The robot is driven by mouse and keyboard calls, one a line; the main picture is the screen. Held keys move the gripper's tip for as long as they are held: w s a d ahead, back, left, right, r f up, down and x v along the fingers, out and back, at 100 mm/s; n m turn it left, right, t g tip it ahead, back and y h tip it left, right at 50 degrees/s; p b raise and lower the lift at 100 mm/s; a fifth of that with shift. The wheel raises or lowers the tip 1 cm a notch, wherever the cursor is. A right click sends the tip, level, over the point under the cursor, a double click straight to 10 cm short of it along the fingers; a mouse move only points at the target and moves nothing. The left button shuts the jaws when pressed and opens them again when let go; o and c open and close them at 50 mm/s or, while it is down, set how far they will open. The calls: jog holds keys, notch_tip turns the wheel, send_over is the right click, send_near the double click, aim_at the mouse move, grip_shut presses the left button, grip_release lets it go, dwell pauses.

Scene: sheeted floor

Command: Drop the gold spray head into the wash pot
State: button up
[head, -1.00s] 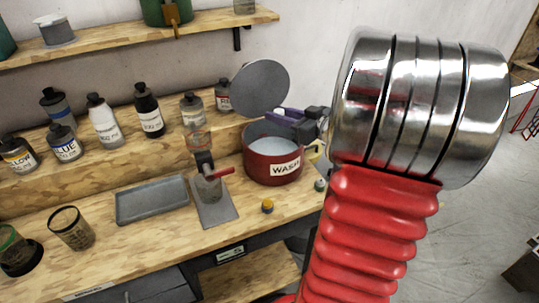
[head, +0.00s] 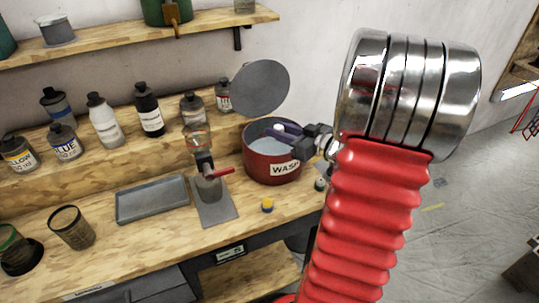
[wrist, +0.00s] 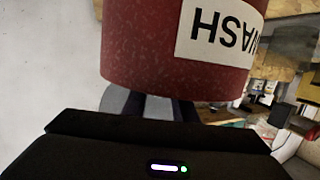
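The red wash pot (head: 262,172), labelled WASH, stands on the bench, with its round grey lid (head: 260,88) raised behind it. My gripper (head: 281,130) reaches in from the right, with its fingers over the pot's opening. A small pale spot shows at the fingertips; I cannot tell if it is a held piece. In the wrist view the pot (wrist: 150,50) appears upside down and hides the fingertips. A small yellow-gold piece with a dark base (head: 267,205) sits on the bench in front of the pot; I cannot tell if it is the gold spray head.
A small teal-grey piece (head: 320,184) lies right of the pot. Several bottles (head: 104,120) line the raised step behind.

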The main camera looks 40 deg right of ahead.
jog(key=o, duration=0.5)
jog(key=shift+o, duration=0.2)
jog(key=v, duration=1.3)
jog(key=shift+s+r, duration=0.15)
jog(key=shift+s, duration=0.2)
dwell(0.4)
